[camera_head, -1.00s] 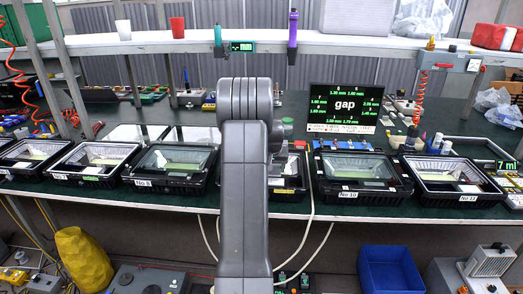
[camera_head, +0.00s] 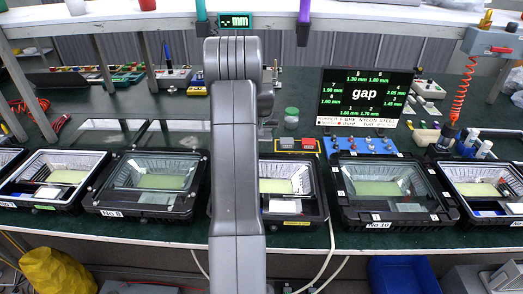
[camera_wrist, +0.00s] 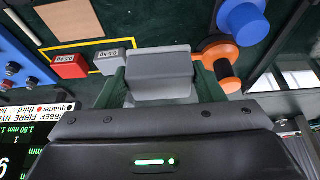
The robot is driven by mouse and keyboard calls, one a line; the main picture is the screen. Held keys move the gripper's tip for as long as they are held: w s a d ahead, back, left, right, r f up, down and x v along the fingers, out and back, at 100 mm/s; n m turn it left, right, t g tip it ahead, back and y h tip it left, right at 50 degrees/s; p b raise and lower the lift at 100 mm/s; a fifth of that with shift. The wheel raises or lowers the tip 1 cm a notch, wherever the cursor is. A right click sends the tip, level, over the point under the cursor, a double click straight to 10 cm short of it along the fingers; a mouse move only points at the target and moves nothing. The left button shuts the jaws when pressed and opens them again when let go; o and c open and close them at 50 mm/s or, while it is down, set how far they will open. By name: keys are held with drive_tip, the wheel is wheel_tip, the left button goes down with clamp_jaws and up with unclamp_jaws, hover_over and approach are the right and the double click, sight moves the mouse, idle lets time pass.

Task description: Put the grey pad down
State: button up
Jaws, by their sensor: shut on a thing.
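In the wrist view my gripper (camera_wrist: 160,88) is shut on the grey pad (camera_wrist: 158,68), a smooth grey block held between two dark green fingers. The pad's lower part is partly hidden by the gripper body. Dark green bench top shows beyond it. I cannot tell whether the pad touches the bench. In the head view my arm hides both gripper and pad.
Beside the pad are a red weight (camera_wrist: 70,66), a grey weight (camera_wrist: 111,60) by a yellow outline, an orange knobbed piece (camera_wrist: 222,66) and a blue one (camera_wrist: 243,20). Floodlight housings (camera_head: 148,185) line the bench front; a gap screen (camera_head: 365,95) stands behind.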

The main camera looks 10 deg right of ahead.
wheel_tip(320, 180, down, 10)
drive_tip(key=shift+r+p, duration=0.15)
drive_tip(key=shift+p, duration=0.45)
drive_tip(key=shift+f, duration=0.25)
drive_tip(key=o, duration=0.9)
drive_tip(key=shift+r, duration=0.1)
drive_tip(key=b+v, duration=0.1)
drive_tip(key=v, duration=1.1)
drive_tip(key=shift+a+r, duration=0.1)
drive_tip(key=shift+r, duration=0.05)
